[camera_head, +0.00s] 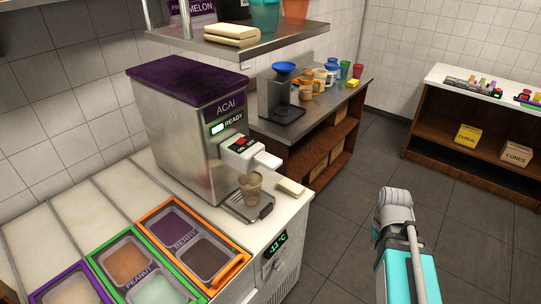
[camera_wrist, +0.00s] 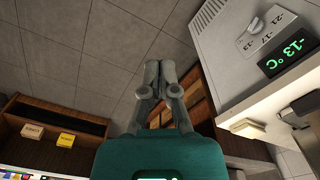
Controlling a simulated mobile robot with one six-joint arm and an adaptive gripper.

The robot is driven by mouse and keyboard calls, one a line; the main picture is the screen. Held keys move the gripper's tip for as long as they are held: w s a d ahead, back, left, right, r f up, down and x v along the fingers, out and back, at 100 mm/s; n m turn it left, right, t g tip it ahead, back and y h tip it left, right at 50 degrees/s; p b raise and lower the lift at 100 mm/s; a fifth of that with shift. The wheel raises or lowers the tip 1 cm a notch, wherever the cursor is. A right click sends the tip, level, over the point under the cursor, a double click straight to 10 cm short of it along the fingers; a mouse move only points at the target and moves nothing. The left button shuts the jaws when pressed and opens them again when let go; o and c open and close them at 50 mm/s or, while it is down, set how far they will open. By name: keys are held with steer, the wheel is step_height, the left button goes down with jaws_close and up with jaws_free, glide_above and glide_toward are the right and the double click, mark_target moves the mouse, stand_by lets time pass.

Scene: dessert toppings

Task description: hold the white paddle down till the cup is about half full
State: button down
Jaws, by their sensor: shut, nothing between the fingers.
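The acai dispenser (camera_head: 190,130) stands on the counter with a purple lid and a lit READY light. Its white paddle (camera_head: 266,159) sticks out from the front, below a red marking. A small brownish, see-through cup (camera_head: 251,184) stands under the paddle housing on the drip tray (camera_head: 246,207). I cannot tell how full the cup is. My gripper (camera_wrist: 157,68) shows in the wrist view, its fingers together and empty, over the floor beside the counter. In the head view my teal and grey arm is at the lower right, well apart from the paddle and cup.
A cream block (camera_head: 290,187) lies beside the drip tray. Topping tubs in an orange frame (camera_head: 237,265) and a green frame (camera_head: 196,292) are at the front left. A metal shelf (camera_head: 240,47) hangs above. A -13 °C display (camera_wrist: 290,57) is on the counter's front. Open floor lies right.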

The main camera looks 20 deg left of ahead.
steer(key=w+a+r+n+p, duration=0.5)
steer(key=a+r+n+p, duration=0.2)
steer(key=r, duration=0.1)
step_height(320, 180, up, 21)
steer(key=n+p, duration=2.1)
steer(key=n, duration=0.1)
glide_above(271, 162)
steer(key=shift+w+d+f, duration=0.15)
steer(key=shift+w+f, duration=0.05)
steer(key=shift+w, duration=0.05)
steer(key=shift+f+b, duration=0.2)
steer(key=shift+b, duration=0.15)
step_height(271, 162, down, 10)
steer(key=b, duration=0.9)
steer(key=shift+r+b, duration=0.15)
steer(key=shift+b, duration=0.15)
steer(key=shift+s, duration=0.15)
